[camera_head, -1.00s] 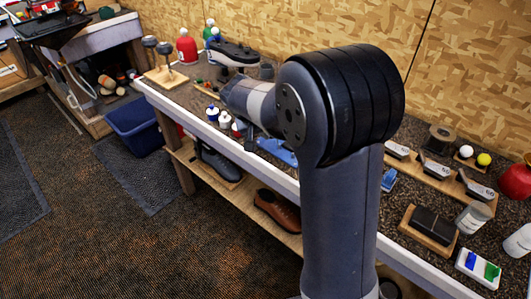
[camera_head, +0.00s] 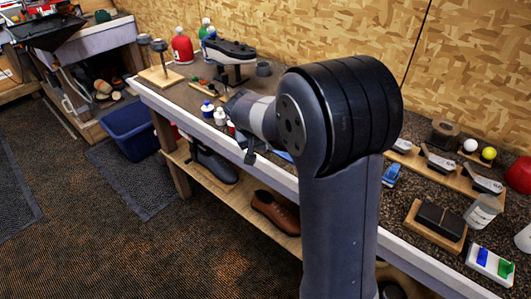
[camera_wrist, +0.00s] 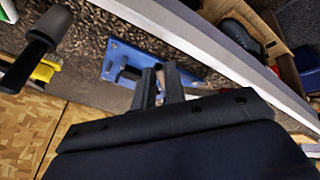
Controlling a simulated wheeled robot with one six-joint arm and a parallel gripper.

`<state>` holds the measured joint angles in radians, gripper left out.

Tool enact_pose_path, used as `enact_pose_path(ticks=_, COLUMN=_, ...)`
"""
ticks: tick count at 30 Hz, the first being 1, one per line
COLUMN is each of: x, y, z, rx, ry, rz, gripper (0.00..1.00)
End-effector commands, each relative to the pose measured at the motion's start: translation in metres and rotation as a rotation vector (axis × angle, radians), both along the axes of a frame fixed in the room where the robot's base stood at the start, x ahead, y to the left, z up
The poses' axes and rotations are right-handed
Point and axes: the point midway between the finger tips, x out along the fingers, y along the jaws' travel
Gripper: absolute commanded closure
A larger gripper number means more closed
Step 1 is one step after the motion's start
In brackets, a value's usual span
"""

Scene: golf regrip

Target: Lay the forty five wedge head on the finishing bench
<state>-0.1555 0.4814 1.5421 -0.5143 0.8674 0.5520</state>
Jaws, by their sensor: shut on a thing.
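My gripper (camera_wrist: 162,86) points down over the bench in the wrist view. Its two dark fingers are shut with a thin brownish thing (camera_wrist: 172,80) between them, too little of it showing to identify. In the head view my gripper (camera_head: 250,152) shows small and dark by the long bench's white front edge (camera_head: 210,133), partly hidden by my arm. Several wedge heads (camera_head: 440,161) lie on a wooden rack (camera_head: 462,180) at the right. Their numbers are too small to read surely. I cannot tell which surface is the finishing bench.
A blue fixture (camera_wrist: 128,62) lies under my fingers. A black-handled tool (camera_wrist: 42,45) stands nearby. Small bottles (camera_head: 220,116) stand by the bench's front edge. Shoes (camera_head: 275,212) sit on the lower shelf. Another bench (camera_head: 90,38) stands at upper left, with open floor before it.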

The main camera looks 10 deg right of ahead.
Motion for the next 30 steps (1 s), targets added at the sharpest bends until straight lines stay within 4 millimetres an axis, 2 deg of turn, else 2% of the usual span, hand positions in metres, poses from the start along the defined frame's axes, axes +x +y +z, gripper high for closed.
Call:
enact_pose_path(ticks=6, x=0.0, y=0.0, z=-0.029, rx=0.0, ry=0.002, rz=0.0, gripper=1.0)
enact_pose_path(ticks=17, x=0.0, y=0.0, z=-0.035, rx=0.0, ry=0.0, rz=0.0, gripper=1.0)
enact_pose_path(ticks=18, x=0.0, y=0.0, z=-0.033, rx=0.0, ry=0.001, rz=0.0, gripper=0.85)
enact_pose_path(ticks=24, x=0.0, y=0.0, z=-0.033, rx=0.0, ry=0.001, rz=0.0, gripper=0.69)
enact_pose_path(ticks=30, x=0.0, y=0.0, z=-0.033, rx=0.0, ry=0.001, rz=0.001, gripper=0.67)
